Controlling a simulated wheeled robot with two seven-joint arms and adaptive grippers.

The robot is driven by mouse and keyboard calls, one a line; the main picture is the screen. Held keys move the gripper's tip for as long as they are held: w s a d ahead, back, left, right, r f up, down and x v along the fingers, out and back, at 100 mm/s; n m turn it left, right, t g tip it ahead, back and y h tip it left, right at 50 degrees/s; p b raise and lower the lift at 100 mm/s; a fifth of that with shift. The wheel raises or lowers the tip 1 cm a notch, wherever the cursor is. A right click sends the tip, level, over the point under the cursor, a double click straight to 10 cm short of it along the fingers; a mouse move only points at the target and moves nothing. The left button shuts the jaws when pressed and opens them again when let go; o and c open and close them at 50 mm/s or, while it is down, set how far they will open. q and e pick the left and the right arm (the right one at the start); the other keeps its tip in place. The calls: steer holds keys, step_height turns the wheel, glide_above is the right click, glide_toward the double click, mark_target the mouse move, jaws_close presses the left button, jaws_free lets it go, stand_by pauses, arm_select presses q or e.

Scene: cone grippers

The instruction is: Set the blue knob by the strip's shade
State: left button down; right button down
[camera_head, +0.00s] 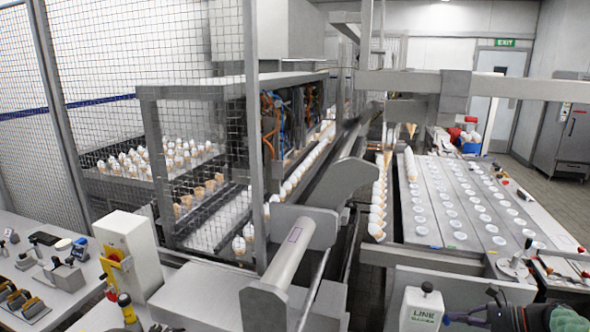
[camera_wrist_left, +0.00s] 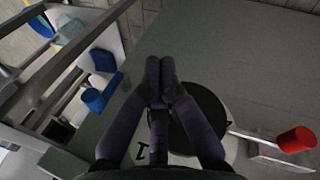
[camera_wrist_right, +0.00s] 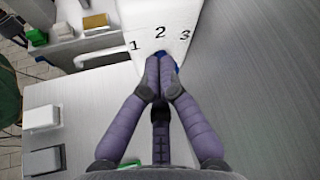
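The blue knob (camera_wrist_right: 177,58) shows as a small blue patch past the fingertips of my right gripper (camera_wrist_right: 162,72) in the right wrist view. It is on a white panel (camera_wrist_right: 130,15) marked 1, 2, 3, by the 2; the fingers hide most of it. That gripper's fingertips are together, with no clear grip on the knob. In the head view it (camera_head: 452,319) is beside a white box (camera_head: 422,308) labelled LINE. My left gripper (camera_wrist_left: 160,75) is shut and empty over a black disc (camera_wrist_left: 205,112). I cannot make out the strip or its shade for certain.
A red cylinder (camera_wrist_left: 296,139) and blue parts (camera_wrist_left: 96,100) flank the left gripper. A metal table (camera_head: 430,170) with white discs lies behind the LINE box. A mesh fence (camera_head: 100,60) stands at left.

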steer(key=shift+w+a+b, duration=0.15)
steer(key=shift+w+b, duration=0.1)
steer(key=shift+b, duration=0.4)
stand_by(0.4)
steer(key=shift+r+b, duration=0.3)
steer(key=shift+r, duration=0.1)
steer(key=s+d, duration=0.2)
steer(key=d, duration=0.4)
steer(key=shift+r, duration=0.1)
stand_by(0.3)
